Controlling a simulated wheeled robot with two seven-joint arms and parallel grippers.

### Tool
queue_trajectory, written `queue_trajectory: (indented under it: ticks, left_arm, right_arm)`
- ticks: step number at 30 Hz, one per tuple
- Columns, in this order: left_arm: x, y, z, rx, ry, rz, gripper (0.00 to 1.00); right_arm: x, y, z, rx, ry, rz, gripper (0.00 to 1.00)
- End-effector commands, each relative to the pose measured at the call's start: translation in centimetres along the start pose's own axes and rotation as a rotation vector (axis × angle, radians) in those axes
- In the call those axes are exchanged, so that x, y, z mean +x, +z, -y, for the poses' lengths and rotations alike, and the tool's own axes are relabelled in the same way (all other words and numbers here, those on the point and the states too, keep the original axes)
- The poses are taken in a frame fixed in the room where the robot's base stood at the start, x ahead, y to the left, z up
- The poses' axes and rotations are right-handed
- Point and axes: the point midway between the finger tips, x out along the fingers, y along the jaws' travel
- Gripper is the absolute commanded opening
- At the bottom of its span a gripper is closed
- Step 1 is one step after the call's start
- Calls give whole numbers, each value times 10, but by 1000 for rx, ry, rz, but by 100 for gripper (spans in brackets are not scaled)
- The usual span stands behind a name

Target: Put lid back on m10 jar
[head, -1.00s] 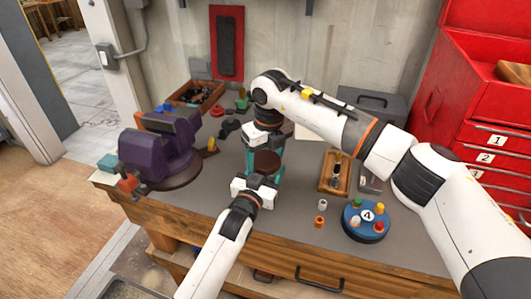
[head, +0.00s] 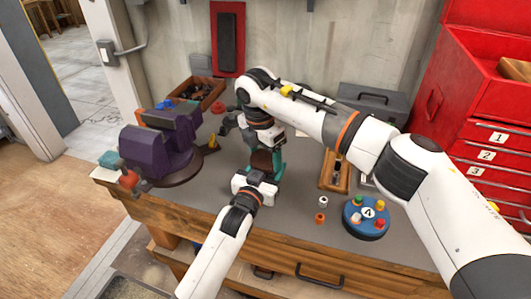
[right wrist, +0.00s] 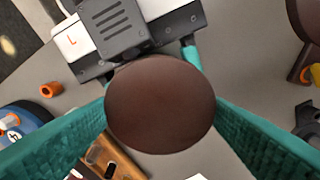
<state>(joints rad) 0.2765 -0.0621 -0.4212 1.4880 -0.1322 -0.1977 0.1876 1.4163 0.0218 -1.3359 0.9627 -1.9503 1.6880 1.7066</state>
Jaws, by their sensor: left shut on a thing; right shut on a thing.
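The lid is a brown round disc (right wrist: 160,105) seen face-on in the right wrist view. My right gripper (right wrist: 160,110) is shut on it, with one teal finger at each side. In the head view the brown lid (head: 262,157) shows small between the two grippers, partly covered by my right gripper (head: 266,152). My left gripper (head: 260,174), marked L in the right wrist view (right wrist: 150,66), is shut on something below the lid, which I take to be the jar. The lid and fingers hide most of it, so I cannot tell whether lid and jar touch.
A purple vise (head: 160,150) stands on the bench at left. A blue numbered disc with coloured pegs (head: 366,218), a wooden tray (head: 335,172), and small white (head: 323,202) and orange (head: 320,218) pieces lie at right. A parts box (head: 197,92) and grey case (head: 374,101) stand behind.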

Motion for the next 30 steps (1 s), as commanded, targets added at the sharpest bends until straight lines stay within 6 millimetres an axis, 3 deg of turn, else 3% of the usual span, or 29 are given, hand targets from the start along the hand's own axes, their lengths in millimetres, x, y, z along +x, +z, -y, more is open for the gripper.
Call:
queue_trajectory:
  ticks: [3, 6, 17, 18, 21, 30]
  left_arm:
    - [0, 0, 0, 2, -1, 0, 0]
    - [0, 0, 0, 2, -1, -1, 0]
    - [0, 0, 1, 2, -1, -1, 0]
    - [0, 0, 1, 2, -1, -1, 0]
    - [0, -1, 1, 1, -1, -1, 0]
    - [0, 0, 1, 1, -1, -1, 0]
  right_arm:
    - [-1, 0, 1, 230, 26, -1, 46]
    - [-1, 0, 2, 355, 41, -1, 46]
    - [-1, -1, 2, 417, 46, -1, 46]
    - [-1, -1, 2, 417, 46, -1, 74]
    - [-1, -1, 2, 416, 46, -1, 90]
    - [-1, -1, 2, 415, 48, 0, 92]
